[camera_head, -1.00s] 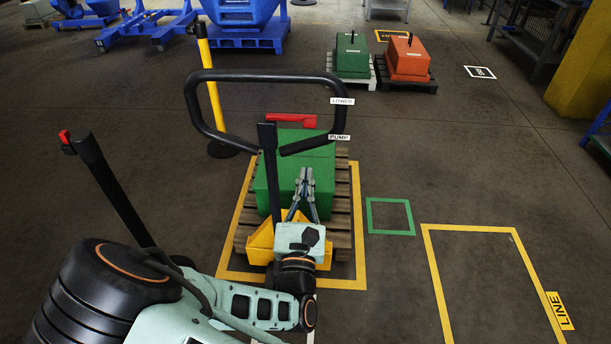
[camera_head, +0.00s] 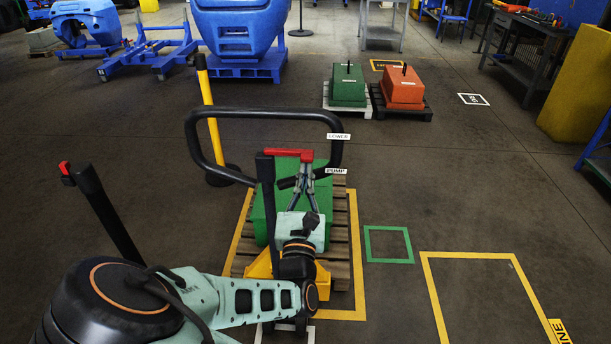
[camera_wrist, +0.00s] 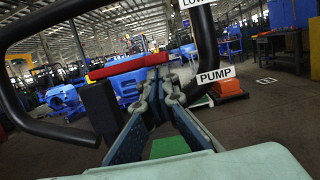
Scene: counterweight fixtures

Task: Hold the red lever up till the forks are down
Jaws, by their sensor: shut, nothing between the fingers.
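The red lever (camera_head: 289,154) sits at the top of the black post (camera_head: 265,200), inside the black loop handle (camera_head: 262,110). It also shows in the wrist view (camera_wrist: 125,66), lying about level. My gripper (camera_head: 304,172) is shut and empty, its fingertips pointing up at the lever's right end. In the wrist view the fingertips (camera_wrist: 161,88) are just below that end; I cannot tell whether they touch it. The yellow truck body (camera_head: 262,266) is partly behind my wrist. The forks are hidden by the green block (camera_head: 262,215) and the wooden pallet (camera_head: 341,240).
LOWER (camera_head: 339,137) and PUMP (camera_head: 336,171) labels are on the handle's right side. A yellow post (camera_head: 208,110) stands at left behind the handle. Green and orange blocks stand on pallets at the back. Floor to the right is clear, with a green taped square (camera_head: 388,260).

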